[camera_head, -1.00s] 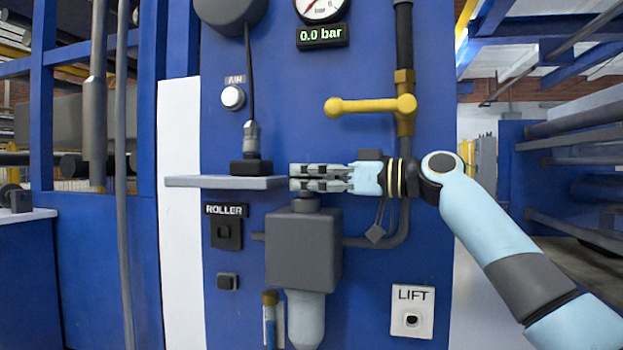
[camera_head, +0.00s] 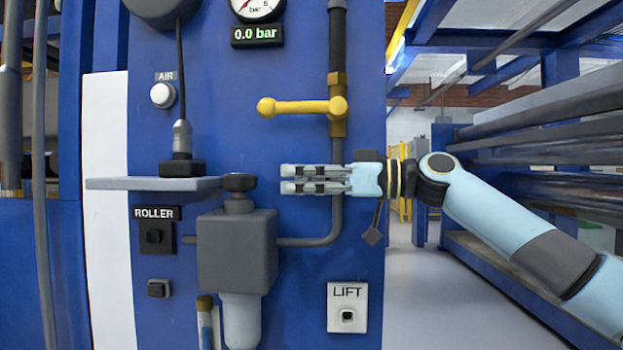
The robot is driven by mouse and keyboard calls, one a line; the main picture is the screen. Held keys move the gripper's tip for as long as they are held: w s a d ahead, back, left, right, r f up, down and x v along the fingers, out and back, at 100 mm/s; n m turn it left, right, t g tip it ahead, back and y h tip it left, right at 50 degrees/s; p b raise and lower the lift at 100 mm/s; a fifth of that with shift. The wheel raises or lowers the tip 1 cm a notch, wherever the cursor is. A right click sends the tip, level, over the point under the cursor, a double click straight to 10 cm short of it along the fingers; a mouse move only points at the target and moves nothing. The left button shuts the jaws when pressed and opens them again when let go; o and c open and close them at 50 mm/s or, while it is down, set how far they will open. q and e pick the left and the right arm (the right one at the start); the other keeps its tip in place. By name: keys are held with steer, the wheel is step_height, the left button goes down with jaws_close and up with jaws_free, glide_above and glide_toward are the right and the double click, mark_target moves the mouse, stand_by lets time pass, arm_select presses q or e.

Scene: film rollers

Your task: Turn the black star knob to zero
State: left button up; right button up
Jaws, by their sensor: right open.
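The black knob (camera_head: 239,183) sits on top of the grey regulator box (camera_head: 237,250) on the blue panel. The gauge (camera_head: 257,8) above is cut off by the top edge, and the display (camera_head: 257,35) under it reads 0.0 bar. My right gripper (camera_head: 284,179) is open and empty, pointing left. Its fingertips are just right of the knob in the picture, with a small strip of blue panel showing between. My left gripper is not in view.
A yellow lever valve (camera_head: 300,107) is above my right gripper on a dark pipe. A grey shelf (camera_head: 150,184) juts out left of the knob. The AIR button (camera_head: 162,95), ROLLER switch (camera_head: 156,237) and LIFT button (camera_head: 347,307) are on the panel.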

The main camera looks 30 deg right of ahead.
steer(key=shift+v, duration=0.9)
steer(key=shift+o, duration=1.4)
steer(key=shift+a+p, duration=0.2)
steer(key=shift+p, duration=0.15)
steer(key=m+t+h+p, duration=0.65)
steer(key=h+p, duration=0.35)
steer(key=p, duration=0.5)
glide_toward(248, 179)
steer(key=w, duration=0.1)
steer(key=shift+m+g, duration=0.35)
steer(key=b+x, duration=0.1)
steer(key=x, duration=0.9)
steer(key=shift+w+r, duration=0.1)
steer(key=shift+r, duration=0.1)
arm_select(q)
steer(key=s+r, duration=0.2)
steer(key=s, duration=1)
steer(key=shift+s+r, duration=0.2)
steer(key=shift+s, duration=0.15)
